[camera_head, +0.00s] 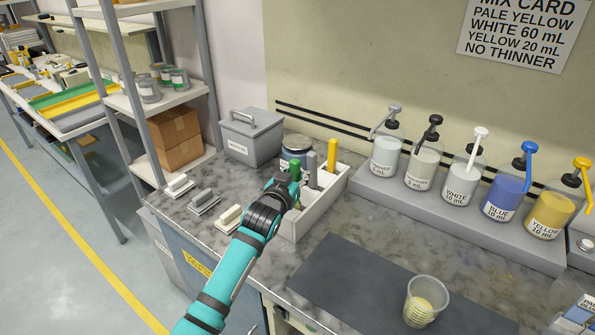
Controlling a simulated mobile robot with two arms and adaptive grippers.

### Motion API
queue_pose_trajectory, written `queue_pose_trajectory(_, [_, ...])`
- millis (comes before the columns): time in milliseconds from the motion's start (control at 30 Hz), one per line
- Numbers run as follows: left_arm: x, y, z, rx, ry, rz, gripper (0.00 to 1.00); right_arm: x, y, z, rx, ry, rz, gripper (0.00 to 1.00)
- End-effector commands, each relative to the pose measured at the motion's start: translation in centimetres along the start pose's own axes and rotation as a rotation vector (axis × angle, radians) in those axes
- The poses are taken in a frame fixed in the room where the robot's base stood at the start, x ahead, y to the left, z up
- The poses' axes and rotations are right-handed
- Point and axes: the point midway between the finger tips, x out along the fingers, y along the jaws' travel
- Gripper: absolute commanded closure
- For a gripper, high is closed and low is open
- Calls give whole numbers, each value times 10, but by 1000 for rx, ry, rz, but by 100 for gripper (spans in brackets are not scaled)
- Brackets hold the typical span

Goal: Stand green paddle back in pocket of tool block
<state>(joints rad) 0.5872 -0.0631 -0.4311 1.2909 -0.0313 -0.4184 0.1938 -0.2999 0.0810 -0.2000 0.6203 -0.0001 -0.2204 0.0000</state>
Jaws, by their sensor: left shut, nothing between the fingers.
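The green paddle (295,170) shows its green handle roughly upright at the left end of the pale tool block (318,209). Its lower part is hidden by my gripper and the block, so I cannot tell how deep it sits in its pocket. A grey-handled tool (312,169) and a yellow-handled tool (332,155) stand upright to its right in the block. My left gripper (288,189) is shut and empty, just in front of the green paddle at the block's left side. I cannot tell whether it touches the paddle. My right gripper is out of view.
Several pump bottles (460,183) stand on a grey riser at the right. A clear cup (424,302) with yellow contents stands on the dark mat (345,278). A grey lidded bin (252,138) and a round tin (297,145) stand behind.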

Motion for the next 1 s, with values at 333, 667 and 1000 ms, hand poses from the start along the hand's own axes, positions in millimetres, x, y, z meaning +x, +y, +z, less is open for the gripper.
queue_pose_trajectory(333, [0,0,1,0,1,0,99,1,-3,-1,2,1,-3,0])
queue_pose_trajectory(667, [0,0,1,0,1,0,65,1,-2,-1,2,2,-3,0])
queue_pose_trajectory(1000, [0,0,1,0,0,0,65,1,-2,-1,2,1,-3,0])
